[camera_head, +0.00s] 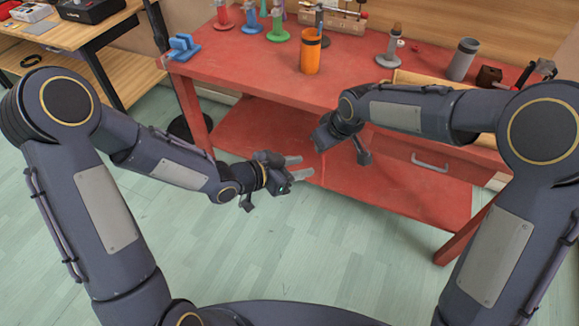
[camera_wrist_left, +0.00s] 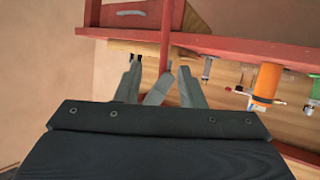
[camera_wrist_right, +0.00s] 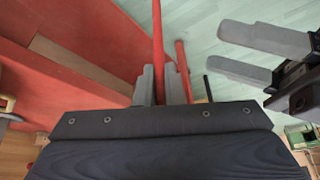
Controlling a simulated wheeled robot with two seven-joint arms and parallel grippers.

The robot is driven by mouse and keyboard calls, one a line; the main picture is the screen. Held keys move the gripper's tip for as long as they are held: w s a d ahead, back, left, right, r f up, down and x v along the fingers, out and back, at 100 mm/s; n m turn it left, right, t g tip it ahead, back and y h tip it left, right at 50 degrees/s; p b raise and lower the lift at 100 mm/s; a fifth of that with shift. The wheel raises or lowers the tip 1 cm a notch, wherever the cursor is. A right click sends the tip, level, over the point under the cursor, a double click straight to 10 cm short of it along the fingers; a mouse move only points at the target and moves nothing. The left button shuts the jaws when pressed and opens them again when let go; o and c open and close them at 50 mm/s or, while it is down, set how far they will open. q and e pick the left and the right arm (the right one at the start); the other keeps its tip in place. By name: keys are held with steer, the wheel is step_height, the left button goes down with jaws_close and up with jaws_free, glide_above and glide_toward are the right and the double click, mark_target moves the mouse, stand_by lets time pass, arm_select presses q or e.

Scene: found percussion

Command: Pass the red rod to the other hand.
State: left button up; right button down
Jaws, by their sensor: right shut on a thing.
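The red rod (camera_wrist_right: 158,45) runs upward from between the fingers of my right gripper (camera_wrist_right: 162,84) in the right wrist view. That gripper is shut on it. In the head view my right gripper (camera_head: 326,136) is in front of the red bench, and its fingertips are hard to make out. My left gripper (camera_head: 301,168) is open and empty, its two grey fingers pointing right, just left of and below the right one. Its fingers (camera_wrist_right: 254,56) also show at the upper right of the right wrist view, apart from the rod.
The red workbench (camera_head: 240,75) carries an orange cup (camera_head: 310,52), a grey cup (camera_head: 462,60), a blue block (camera_head: 184,47) and several coloured stands. Its lower shelf (camera_head: 395,190) is behind the grippers. A wooden table (camera_head: 110,30) stands at the left. Open floor lies below the grippers.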

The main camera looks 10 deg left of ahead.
mark_target(323, 163)
arm_select(q)
steer(key=x, duration=0.9)
steer(key=shift+w+d+f, duration=0.1)
steer(key=shift+d+f, duration=0.05)
jaws_close()
arm_select(e)
steer(key=c, duration=1.5)
jaws_free()
steer(key=shift+o, duration=0.2)
steer(key=shift+r, duration=0.1)
